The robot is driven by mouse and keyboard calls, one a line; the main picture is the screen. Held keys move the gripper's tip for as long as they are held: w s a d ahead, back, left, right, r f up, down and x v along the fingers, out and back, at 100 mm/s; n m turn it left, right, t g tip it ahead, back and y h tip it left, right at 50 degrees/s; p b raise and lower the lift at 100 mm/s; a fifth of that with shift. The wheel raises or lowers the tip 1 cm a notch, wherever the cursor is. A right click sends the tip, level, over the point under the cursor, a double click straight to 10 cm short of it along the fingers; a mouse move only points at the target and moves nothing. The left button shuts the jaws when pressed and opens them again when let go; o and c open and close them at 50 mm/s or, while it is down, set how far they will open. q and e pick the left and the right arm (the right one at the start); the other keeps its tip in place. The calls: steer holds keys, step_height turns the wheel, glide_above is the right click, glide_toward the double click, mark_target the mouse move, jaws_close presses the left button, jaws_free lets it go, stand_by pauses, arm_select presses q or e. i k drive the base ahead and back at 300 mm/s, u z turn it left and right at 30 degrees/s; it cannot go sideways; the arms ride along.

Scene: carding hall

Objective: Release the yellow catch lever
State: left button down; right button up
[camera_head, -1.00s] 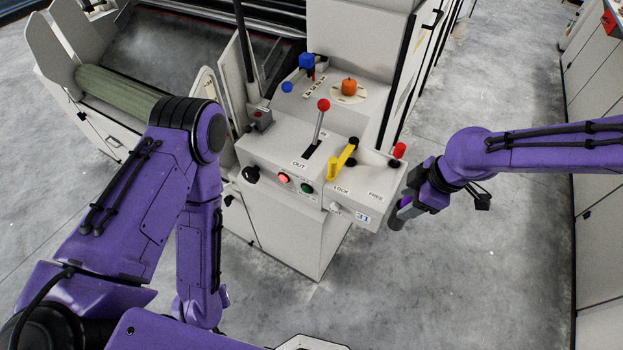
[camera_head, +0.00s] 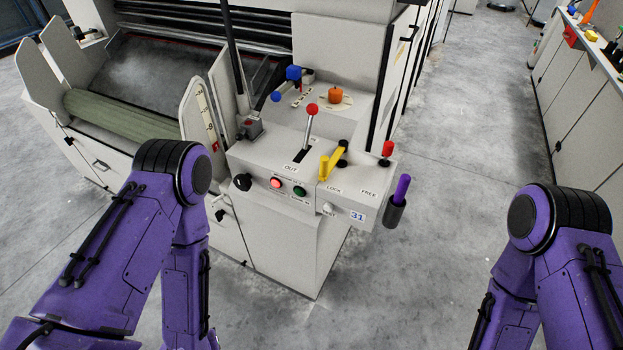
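The yellow catch lever (camera_head: 331,162) sits on top of the white control console (camera_head: 270,158). Its thick upright grip is at the near left end, and its bar slopes back right to a black pivot (camera_head: 343,163). LOCK is printed just in front of it and FREE further right. A tall lever with a red knob (camera_head: 312,109) stands left of it, behind the OUT label. Both my arms show in the lower corners, bent downward. Neither gripper is in view, and nothing touches the yellow lever.
A short red-knobbed lever (camera_head: 387,149) stands at the console's right end. A dark holder (camera_head: 395,213) with a purple handle (camera_head: 402,188) hangs beside it. Red (camera_head: 276,184) and green (camera_head: 299,191) buttons are on the front. Open floor lies right of the console.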

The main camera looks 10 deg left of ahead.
mark_target(327, 165)
steer(key=k, duration=0.55)
steer(key=u, duration=0.6)
steer(key=i, duration=1)
steer(key=z, duration=0.55)
